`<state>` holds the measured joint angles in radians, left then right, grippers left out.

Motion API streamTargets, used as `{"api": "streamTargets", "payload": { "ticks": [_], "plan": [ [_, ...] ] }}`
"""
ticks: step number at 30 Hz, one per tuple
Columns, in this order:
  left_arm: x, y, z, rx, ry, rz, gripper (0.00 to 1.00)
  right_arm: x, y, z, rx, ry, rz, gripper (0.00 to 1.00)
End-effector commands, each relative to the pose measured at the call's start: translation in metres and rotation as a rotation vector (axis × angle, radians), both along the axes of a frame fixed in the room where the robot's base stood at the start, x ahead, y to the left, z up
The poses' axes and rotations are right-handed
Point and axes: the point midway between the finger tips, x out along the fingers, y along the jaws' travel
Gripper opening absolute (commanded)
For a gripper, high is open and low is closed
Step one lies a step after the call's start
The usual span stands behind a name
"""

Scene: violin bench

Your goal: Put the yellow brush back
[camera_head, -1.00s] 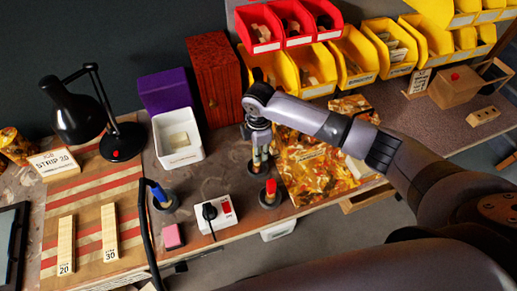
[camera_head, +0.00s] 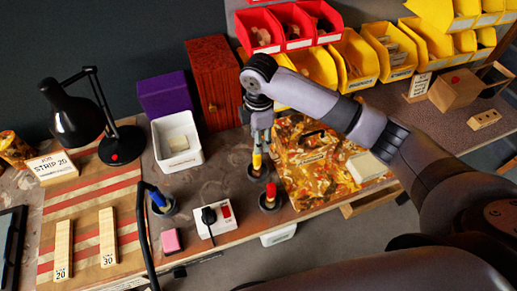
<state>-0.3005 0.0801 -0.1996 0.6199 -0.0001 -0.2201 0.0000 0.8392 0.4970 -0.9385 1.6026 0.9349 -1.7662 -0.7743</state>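The yellow brush (camera_head: 257,161) stands upright in a small dark round holder (camera_head: 257,174) on the bench, with its yellow handle showing. My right gripper (camera_head: 262,142) points down just above it, its fingertips close to the top of the handle. The fingers look apart, though they are small in view and partly overlap the brush top. The brush's lower end is hidden in the holder. My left gripper is not in view.
A red brush (camera_head: 270,191) in its holder stands close in front of the yellow one. A blue brush (camera_head: 159,197) stands farther left.

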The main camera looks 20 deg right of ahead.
Motion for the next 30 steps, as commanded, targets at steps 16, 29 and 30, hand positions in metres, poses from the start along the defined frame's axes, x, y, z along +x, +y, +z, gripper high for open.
{"api": "streamTargets", "payload": {
  "ticks": [16,29,30],
  "plan": [
    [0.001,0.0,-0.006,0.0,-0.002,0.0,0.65,-0.001,0.0,0.041,-0.001,0.001,0.001,0.4],
    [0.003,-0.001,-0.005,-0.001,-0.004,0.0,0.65,-0.001,0.0,0.041,-0.001,0.001,0.001,0.4],
    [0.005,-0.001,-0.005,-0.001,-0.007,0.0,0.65,-0.001,0.0,0.041,-0.001,0.001,0.001,0.4]
  ]
}}
